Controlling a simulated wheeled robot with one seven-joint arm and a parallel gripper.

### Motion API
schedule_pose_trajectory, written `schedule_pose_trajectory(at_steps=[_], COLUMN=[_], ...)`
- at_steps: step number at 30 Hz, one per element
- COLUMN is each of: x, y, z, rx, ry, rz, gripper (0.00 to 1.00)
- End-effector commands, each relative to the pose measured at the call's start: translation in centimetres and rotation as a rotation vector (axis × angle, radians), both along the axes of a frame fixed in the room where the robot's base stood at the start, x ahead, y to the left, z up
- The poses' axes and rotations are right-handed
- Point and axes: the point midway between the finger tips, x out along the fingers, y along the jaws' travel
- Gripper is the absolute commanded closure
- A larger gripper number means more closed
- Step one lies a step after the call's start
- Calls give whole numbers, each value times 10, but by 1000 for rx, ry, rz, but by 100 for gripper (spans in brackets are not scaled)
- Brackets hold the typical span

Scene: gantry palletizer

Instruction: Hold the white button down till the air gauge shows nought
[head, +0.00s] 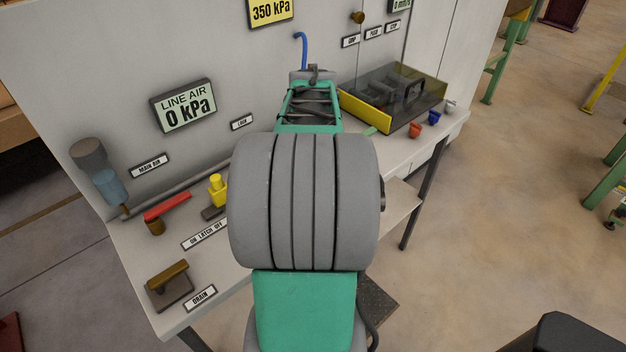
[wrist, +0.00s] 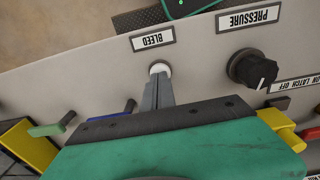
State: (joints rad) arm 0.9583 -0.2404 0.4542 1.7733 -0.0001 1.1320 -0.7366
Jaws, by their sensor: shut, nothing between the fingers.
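The white button (wrist: 159,68) sits on the panel beside the BLEED label (wrist: 153,39) in the wrist view. My gripper (wrist: 159,83) is shut and empty. Its fingertips are at the button and appear to touch it; how far the button is pressed in cannot be told. In the head view my arm hides the button and the fingertips. The air gauge, marked LINE AIR (head: 184,106), stands on the back wall at the left and reads 0 kPa.
A black PRESSURE knob (wrist: 252,69) is right of the button in the wrist view. A red lever (head: 167,207), yellow latch (head: 217,188) and brown drain handle (head: 168,277) are left of my arm. A dark clear-lidded box (head: 405,95) is at the right.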

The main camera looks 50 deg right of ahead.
Motion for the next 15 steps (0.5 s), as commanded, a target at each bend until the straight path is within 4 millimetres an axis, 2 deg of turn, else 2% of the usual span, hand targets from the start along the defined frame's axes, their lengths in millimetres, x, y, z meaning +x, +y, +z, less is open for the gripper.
schedule_pose_trajectory(at_steps=[1,8,11,15], x=[-6,-6,-6,-5], y=[8,8,8,8], z=[-19,-19,-16,3], rx=[33,33,33,26], ry=[23,23,23,19], rz=[0,-1,0,1], gripper=[100,100,100,100])
